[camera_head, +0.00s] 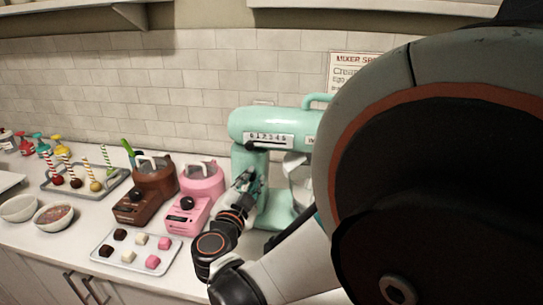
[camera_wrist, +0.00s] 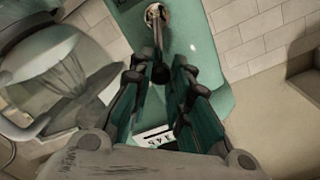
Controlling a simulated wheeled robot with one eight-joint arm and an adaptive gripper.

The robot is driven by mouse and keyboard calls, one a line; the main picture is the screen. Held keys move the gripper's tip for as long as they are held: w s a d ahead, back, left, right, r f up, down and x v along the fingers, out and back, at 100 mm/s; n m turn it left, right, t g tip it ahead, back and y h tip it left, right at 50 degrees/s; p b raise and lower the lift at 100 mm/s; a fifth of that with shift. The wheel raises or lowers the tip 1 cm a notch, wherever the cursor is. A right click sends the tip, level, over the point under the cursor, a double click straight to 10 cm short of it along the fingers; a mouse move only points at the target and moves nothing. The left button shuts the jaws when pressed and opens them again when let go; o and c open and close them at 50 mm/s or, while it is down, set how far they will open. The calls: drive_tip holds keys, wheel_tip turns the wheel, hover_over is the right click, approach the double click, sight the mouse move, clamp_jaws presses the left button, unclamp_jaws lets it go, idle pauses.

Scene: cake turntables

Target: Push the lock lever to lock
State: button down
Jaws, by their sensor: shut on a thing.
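The mint-green stand mixer (camera_head: 262,122) stands on the counter, partly hidden by my arm in the head view. In the wrist view its green body (camera_wrist: 207,65) fills the upper middle. The lock lever (camera_wrist: 158,42) is a thin dark rod with a black knob, coming from a round metal pivot at the top. My gripper (camera_wrist: 160,74) is shut on the lever's knob end, with a finger on each side. In the head view my gripper (camera_head: 245,183) is at the mixer's column, and the lever is too small to tell there.
A metal bowl (camera_wrist: 60,80) is close on the left in the wrist view. Pink (camera_head: 200,185) and brown (camera_head: 153,185) machines stand left of the mixer. A tray of sweets (camera_head: 118,263) lies in front of them. A tiled wall is behind.

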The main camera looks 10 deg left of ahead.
drive_tip(key=c, duration=1.5)
unclamp_jaws()
drive_tip(key=shift+o, duration=0.2)
